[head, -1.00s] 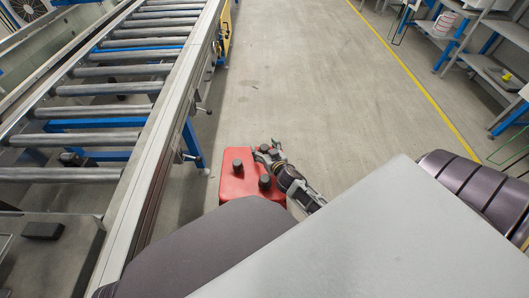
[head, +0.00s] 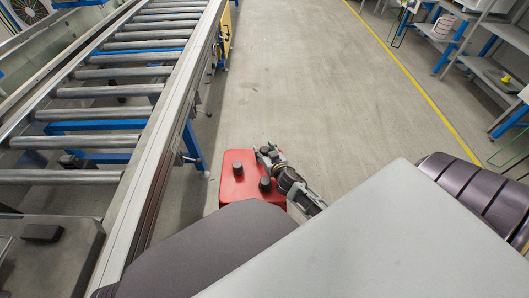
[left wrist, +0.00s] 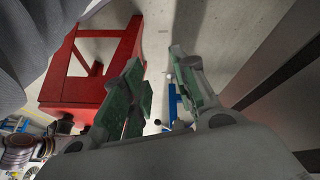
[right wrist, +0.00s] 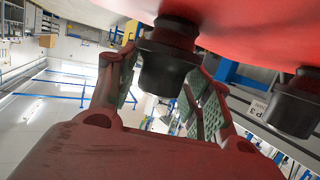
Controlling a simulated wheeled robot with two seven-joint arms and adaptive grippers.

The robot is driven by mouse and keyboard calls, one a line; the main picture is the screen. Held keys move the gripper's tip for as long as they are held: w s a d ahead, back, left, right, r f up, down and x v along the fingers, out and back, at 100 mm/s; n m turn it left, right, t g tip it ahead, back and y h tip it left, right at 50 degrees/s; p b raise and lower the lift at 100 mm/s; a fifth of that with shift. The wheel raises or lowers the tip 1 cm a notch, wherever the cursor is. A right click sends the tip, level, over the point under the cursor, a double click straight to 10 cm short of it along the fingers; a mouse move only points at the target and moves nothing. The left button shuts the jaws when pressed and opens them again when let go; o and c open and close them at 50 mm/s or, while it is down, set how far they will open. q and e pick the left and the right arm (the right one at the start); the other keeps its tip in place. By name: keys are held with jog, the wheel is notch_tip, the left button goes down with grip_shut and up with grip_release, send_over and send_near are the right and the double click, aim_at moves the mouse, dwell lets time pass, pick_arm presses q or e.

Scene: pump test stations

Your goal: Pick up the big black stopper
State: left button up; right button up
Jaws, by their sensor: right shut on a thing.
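A red block (head: 235,191) stands low beside the conveyor in the head view, with black stoppers on its top. Two stand free, one at its left (head: 237,168) and one nearer me (head: 264,184). My right gripper (head: 266,155) is at the far right of the top. In the right wrist view its fingers (right wrist: 165,90) are on both sides of a black stopper (right wrist: 167,62) and shut on it. That stopper still meets the red surface. Another black stopper (right wrist: 296,103) shows to the right, apart. My left gripper (left wrist: 160,80) is open and empty in the left wrist view.
The roller conveyor's side rail (head: 160,130) runs close to the left of the red block. Open floor (head: 310,90) lies beyond and to the right. A red frame (left wrist: 95,60) is left of my left gripper. Shelves (head: 490,75) stand far right.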

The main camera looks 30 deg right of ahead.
aim_at(264, 149)
jog(key=shift+r, duration=0.15)
